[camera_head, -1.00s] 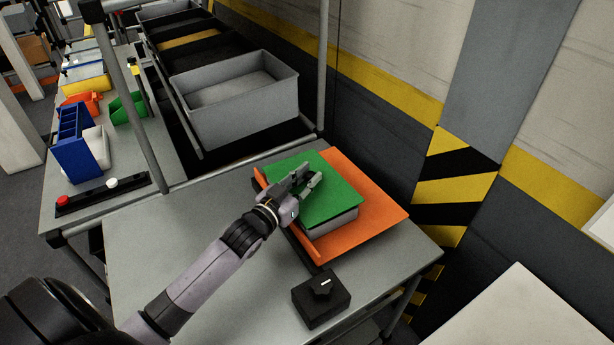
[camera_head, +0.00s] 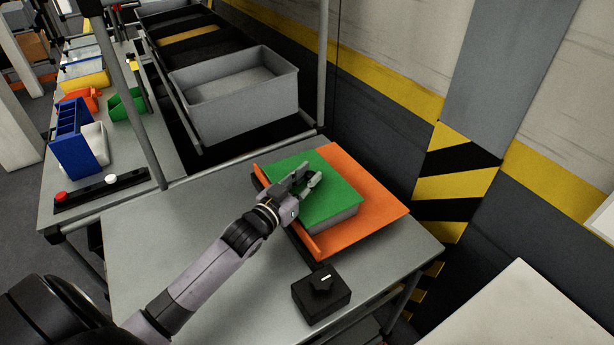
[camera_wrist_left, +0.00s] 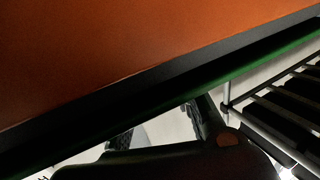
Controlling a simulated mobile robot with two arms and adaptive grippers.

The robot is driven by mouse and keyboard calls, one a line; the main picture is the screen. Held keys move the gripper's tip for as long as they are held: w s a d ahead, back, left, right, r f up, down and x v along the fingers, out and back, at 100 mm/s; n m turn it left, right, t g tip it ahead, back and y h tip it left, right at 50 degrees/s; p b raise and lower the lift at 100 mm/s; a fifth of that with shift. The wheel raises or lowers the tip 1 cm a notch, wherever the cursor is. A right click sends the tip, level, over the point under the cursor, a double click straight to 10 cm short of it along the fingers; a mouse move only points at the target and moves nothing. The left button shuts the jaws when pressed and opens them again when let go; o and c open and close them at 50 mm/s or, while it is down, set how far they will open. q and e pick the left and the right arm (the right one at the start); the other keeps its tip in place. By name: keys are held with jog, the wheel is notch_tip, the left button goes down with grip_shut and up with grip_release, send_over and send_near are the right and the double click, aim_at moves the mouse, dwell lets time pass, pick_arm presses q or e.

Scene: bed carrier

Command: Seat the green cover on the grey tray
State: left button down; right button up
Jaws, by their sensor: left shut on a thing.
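The green cover (camera_head: 334,200) lies over the grey tray, and only a strip of the tray's side (camera_head: 338,221) shows below the cover's front right edge. My left gripper (camera_head: 309,181) is at the left part of the cover, shut on it. In the left wrist view, a thin green edge of the cover (camera_wrist_left: 262,59) runs diagonally above the dark gripper parts. How closely the cover fits the tray's rim on the hidden left and far sides cannot be told. My right gripper is not in view.
An orange board (camera_head: 385,212) lies under the tray on the grey table (camera_head: 180,235). A black box with a knob (camera_head: 322,298) stands near the table's front. A large grey bin (camera_head: 240,110) stands behind, with a post beside it. A striped wall is at the right.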

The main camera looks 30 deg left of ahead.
pick_arm(q)
jog(key=shift+f, duration=0.15)
jog(key=c, duration=1.4)
grip_release()
jog(key=shift+o, duration=0.4)
jog(key=s+a, duration=0.1)
jog(key=s, duration=1.1)
jog(key=shift+a, duration=0.25)
